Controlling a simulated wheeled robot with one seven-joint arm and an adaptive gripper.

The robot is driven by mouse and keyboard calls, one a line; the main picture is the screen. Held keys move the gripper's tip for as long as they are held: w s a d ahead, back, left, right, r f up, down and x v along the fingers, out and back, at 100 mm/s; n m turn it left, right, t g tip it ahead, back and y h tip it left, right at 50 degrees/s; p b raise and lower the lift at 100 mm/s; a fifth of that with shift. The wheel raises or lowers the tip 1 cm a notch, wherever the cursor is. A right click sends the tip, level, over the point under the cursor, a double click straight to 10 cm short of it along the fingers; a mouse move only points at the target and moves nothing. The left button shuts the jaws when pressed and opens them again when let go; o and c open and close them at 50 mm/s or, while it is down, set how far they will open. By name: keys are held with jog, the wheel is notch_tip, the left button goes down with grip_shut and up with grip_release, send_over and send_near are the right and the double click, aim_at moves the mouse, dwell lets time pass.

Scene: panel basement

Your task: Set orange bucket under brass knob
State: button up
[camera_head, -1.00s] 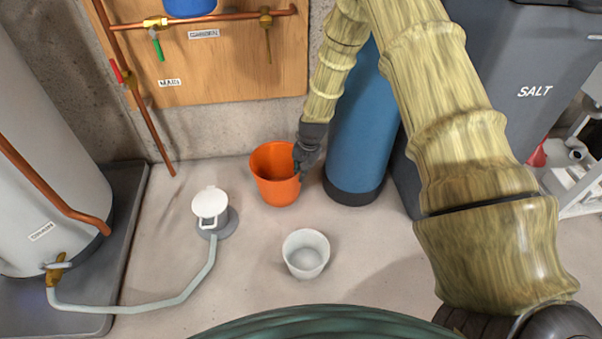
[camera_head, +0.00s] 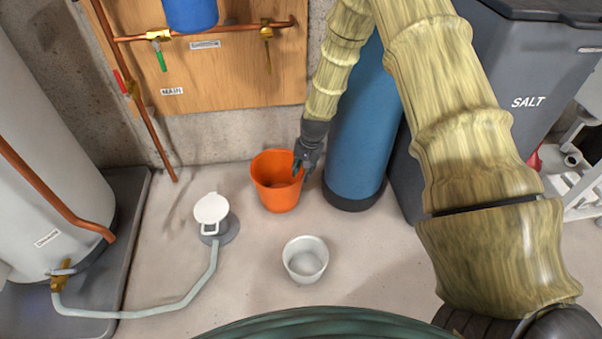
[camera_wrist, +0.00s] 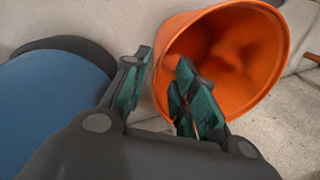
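The orange bucket (camera_head: 276,197) stands upright on the floor near the back wall, open side up. My gripper (camera_head: 305,163) is at its right rim. In the wrist view, my gripper (camera_wrist: 160,92) is open, with one green-padded finger outside the bucket (camera_wrist: 262,62) and the other over its mouth. The near rim lies between the fingers; I cannot tell whether they touch it. Brass fittings sit on the copper pipe on the board: one with a brass-coloured handle (camera_head: 266,31) above the bucket, and one with a green handle (camera_head: 160,36) further left.
A blue cylinder (camera_head: 352,150) stands close right of the bucket, beside a grey salt bin (camera_head: 500,75). A white bucket (camera_head: 305,261) and a floor drain with a white lid (camera_head: 212,210) are in front. A hose (camera_head: 190,297) runs from the tank at left.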

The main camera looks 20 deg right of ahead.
notch_tip(320, 180, up, 7)
jog(key=s+p, duration=0.1)
jog(key=p, duration=0.2)
jog(key=shift+d, duration=0.45)
jog(key=shift+o, duration=0.6)
jog(key=shift+r, duration=0.1)
dwell(1.5)
